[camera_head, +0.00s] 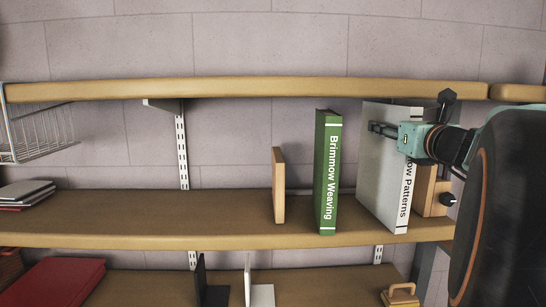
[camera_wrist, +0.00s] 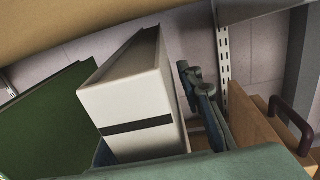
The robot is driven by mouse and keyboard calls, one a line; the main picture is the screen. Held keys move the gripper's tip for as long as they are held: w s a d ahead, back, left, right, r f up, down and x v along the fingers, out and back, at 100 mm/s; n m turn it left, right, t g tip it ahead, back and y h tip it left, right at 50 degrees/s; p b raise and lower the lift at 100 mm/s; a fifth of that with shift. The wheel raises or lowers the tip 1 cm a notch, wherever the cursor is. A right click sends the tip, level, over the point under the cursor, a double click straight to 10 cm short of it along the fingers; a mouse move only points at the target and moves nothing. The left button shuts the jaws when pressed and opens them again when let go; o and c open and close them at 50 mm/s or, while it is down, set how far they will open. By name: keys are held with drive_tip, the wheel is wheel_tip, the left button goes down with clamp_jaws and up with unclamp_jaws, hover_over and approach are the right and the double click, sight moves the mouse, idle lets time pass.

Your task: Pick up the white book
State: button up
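The white book (camera_head: 383,175), its spine lettering partly reading "Patterns", stands upright on the middle shelf at the right. In the wrist view its pale spine (camera_wrist: 125,100) with a dark band is close and central. My gripper (camera_head: 384,129) is at the book's upper part. One finger shows along the book's left face; the other is hidden behind the book in the head view. In the wrist view the right finger (camera_wrist: 204,105) stands apart from the book, with a gap, and only a bit of the left finger shows. The gripper is open around the book.
A green book (camera_head: 327,172) stands to the left of the white book, with a thin wooden board (camera_head: 278,185) further left. A wooden block (camera_head: 428,192) is close on the right. The upper shelf (camera_head: 250,89) runs just above. The middle shelf's left half is mostly clear.

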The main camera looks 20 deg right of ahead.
clamp_jaws()
drive_tip(key=shift+r, duration=0.2)
idle(0.3)
